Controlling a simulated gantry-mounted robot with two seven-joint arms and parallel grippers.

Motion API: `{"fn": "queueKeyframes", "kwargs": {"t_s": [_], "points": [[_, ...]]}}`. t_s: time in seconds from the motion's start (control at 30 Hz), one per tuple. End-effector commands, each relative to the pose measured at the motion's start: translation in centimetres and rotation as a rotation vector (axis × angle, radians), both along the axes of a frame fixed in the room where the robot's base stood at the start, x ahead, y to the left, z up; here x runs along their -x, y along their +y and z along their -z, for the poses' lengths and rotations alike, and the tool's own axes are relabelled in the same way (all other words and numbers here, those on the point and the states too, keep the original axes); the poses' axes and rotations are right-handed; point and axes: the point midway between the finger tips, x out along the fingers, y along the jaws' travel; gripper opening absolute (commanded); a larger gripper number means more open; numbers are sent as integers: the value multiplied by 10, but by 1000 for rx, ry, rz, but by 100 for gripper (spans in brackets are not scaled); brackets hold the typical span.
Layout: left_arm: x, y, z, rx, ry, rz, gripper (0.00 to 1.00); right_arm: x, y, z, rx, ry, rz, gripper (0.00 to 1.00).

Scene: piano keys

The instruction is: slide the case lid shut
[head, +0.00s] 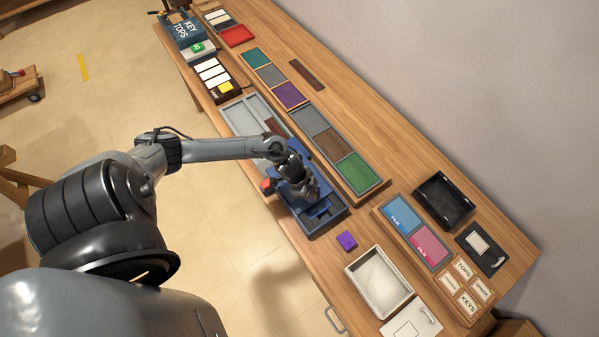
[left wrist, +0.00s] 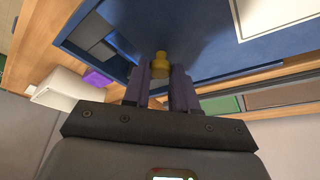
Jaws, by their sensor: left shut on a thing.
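The blue case (head: 338,222) stands at the table's front edge in the head view. Its end nearer the bottom right is uncovered and shows inner compartments; these also show at upper left in the left wrist view. The flat blue lid (left wrist: 215,62) spans the middle of the left wrist view and bears a yellow knob (left wrist: 160,58) and a white label. My left gripper (left wrist: 160,78) is shut on the yellow knob, one finger on each side. In the head view the left gripper (head: 300,185) is over the case and hides much of the lid. My right gripper is in neither view.
A purple block (head: 346,241) lies beside the case's open end. A white tray (head: 352,276) stands beyond it. A long tray with a green panel (head: 357,168) lies close behind the case, and a grey tray (head: 240,117) lies to its upper left.

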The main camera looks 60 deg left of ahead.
Motion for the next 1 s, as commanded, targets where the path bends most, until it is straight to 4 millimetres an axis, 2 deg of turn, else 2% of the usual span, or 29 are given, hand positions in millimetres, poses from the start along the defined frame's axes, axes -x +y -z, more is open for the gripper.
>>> {"fn": "queueKeyframes", "kwargs": {"t_s": [0.03, 0.1, 0.3, 0.5, 0.83, 0.87, 1.0], "points": [[-2, -17, -6, 8, -2, 3, 0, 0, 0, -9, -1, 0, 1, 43], [-3, -33, -5, 8, -2, 3, 0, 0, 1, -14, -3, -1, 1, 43], [-5, -65, -3, 6, -3, 2, 0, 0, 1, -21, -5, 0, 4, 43], [-6, -78, -2, 5, -4, 3, 0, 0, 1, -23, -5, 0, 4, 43], [-6, -80, -2, 7, -4, 4, 0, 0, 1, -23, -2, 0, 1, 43], [-6, -80, -2, 7, -4, 4, 30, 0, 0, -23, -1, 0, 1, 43], [-6, -79, -1, 5, -3, 4, 51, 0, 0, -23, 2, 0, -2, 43]]}}
